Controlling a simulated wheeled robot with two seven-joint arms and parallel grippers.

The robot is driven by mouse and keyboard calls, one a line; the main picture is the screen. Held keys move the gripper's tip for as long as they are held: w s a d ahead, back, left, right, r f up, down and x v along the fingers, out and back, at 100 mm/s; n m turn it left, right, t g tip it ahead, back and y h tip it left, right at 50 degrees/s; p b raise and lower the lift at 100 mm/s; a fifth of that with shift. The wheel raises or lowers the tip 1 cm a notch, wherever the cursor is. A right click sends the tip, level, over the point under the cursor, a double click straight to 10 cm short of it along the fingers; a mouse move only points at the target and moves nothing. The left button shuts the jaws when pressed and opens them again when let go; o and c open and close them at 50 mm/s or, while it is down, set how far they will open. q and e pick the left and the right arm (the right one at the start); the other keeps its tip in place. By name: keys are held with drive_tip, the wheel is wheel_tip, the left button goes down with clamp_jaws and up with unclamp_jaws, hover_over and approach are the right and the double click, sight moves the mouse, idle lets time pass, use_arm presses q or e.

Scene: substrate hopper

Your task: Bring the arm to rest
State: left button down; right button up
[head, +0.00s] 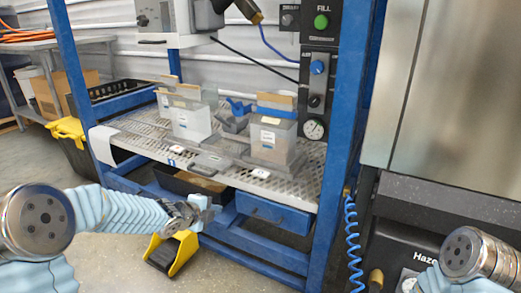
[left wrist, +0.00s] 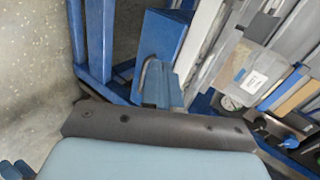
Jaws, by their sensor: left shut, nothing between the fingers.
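My left arm comes in from the left of the head view, clad in a light blue ribbed sleeve. Its gripper (head: 206,204) is shut and empty, held in front of the blue bench frame, below the perforated shelf. In the left wrist view the shut fingertips (left wrist: 162,88) show beyond the dark wrist edge, with blue frame parts behind. Only a rounded metal joint and some sleeve of my right arm show at the lower right of the head view; its gripper is out of view.
The perforated shelf (head: 140,134) holds several grey containers. A blue drawer (head: 273,212) hangs beneath. A yellow-and-black object (head: 172,254) is on the floor below the gripper. A blue coiled hose (head: 353,240) hangs by the right post. A yellow-rimmed black bin (head: 72,148) stands left.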

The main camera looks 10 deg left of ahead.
use_arm(q)
drive_tip(key=s+d+f+n+g+p, duration=0.4)
drive_tip(key=s+d+f+n+p, duration=0.25)
drive_tip(key=s+f+n, duration=0.45)
drive_tip(key=s+d+f+n+g+p, duration=0.1)
drive_tip(key=s+f+n+g, duration=0.1)
drive_tip(key=s+n, duration=0.2)
drive_tip(key=s+d+f+n+g+p, duration=0.1)
drive_tip(key=s+d+f+n+g, duration=0.1)
drive_tip(key=s, duration=0.8)
drive_tip(key=s+d+f+n+g+p, duration=0.2)
drive_tip(key=s+f+n, duration=0.2)
drive_tip(key=s+n, duration=0.2)
drive_tip(key=shift+s, duration=0.5)
drive_tip(key=shift+f, duration=0.1)
